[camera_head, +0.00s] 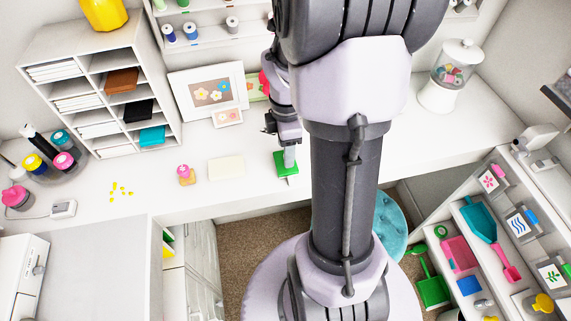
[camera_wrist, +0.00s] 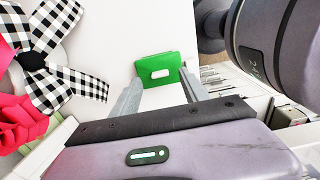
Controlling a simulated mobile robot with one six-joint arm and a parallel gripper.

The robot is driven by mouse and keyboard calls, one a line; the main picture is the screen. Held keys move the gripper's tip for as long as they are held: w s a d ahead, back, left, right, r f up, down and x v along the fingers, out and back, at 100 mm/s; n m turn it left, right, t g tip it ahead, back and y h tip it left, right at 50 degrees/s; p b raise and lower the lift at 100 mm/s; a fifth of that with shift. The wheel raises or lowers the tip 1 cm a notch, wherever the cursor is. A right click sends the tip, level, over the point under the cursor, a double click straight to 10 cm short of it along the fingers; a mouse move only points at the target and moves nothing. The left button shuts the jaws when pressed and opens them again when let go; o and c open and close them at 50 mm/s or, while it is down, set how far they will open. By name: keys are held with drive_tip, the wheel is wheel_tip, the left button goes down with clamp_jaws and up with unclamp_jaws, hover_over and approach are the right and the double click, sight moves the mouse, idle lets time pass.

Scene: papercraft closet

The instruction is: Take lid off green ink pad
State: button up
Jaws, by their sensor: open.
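The green ink pad (camera_head: 286,162) sits on the white desk near its front edge, directly below my arm. In the wrist view, the green ink pad (camera_wrist: 158,65) shows a flat green top with a small white label. My gripper (camera_head: 289,160) points down at the pad in the head view and partly covers it. In the wrist view, my gripper (camera_wrist: 159,76) is open, with one finger near each side of the pad. Nothing is held. I cannot tell whether the fingertips touch the pad or where the lid's seam runs.
A pink-topped stamp (camera_head: 186,175) and a cream card (camera_head: 226,168) lie left of the pad. Picture frames (camera_head: 210,92) lean behind. A checked bow (camera_wrist: 50,60) is close on the left in the wrist view. The desk right of my arm (camera_head: 425,130) is mostly clear.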

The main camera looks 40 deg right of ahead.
sight(278, 156)
wheel_tip(278, 156, down, 3)
drive_tip(key=shift+r+b, duration=0.1)
drive_tip(key=shift+b, duration=0.2)
drive_tip(key=shift+r, duration=0.1)
clamp_jaws()
